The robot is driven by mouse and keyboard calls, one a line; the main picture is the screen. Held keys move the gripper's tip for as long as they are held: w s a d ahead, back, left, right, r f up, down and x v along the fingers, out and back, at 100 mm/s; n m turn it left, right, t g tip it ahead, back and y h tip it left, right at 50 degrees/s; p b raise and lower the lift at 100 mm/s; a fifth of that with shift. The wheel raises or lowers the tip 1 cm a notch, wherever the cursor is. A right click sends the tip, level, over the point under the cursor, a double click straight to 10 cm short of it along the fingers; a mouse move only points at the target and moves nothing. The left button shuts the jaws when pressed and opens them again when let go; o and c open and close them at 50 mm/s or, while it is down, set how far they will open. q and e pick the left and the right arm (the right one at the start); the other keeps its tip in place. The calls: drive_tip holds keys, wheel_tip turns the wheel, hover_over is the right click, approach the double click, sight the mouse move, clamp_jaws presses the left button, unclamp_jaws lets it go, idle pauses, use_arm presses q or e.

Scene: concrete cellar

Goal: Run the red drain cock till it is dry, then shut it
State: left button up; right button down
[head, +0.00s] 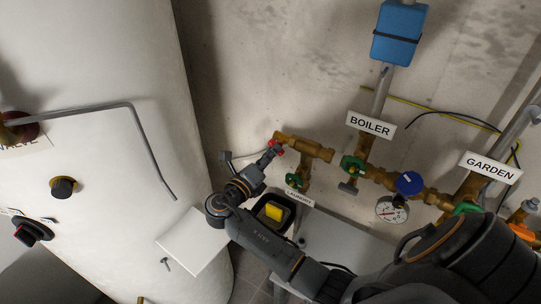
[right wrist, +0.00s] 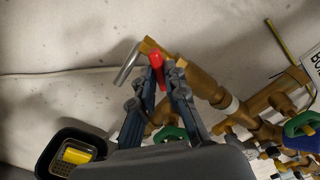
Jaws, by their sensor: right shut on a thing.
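The red drain cock (head: 277,149) is at the left end of the brass pipework on the wall. In the right wrist view its red lever (right wrist: 156,66) lies between my fingers, and a grey metal spout (right wrist: 127,63) slants down to the left from the brass body. My right gripper (head: 270,153) is shut on the red lever; its fingertips also show in the right wrist view (right wrist: 166,76). I cannot make out any water at the spout. My left gripper is not in view.
Below is a black container (head: 290,217) with a yellow thing (head: 274,211) in it. A white tank (head: 100,160) fills the left. Right of the cock are green-handled valves (head: 352,164), a gauge (head: 391,210), and BOILER (head: 370,125) and GARDEN (head: 492,168) signs.

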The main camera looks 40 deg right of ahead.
drive_tip(key=m+b, duration=0.1)
drive_tip(key=m, duration=0.3)
drive_tip(key=m+b, duration=0.2)
drive_tip(key=m, duration=0.2)
idle(0.4)
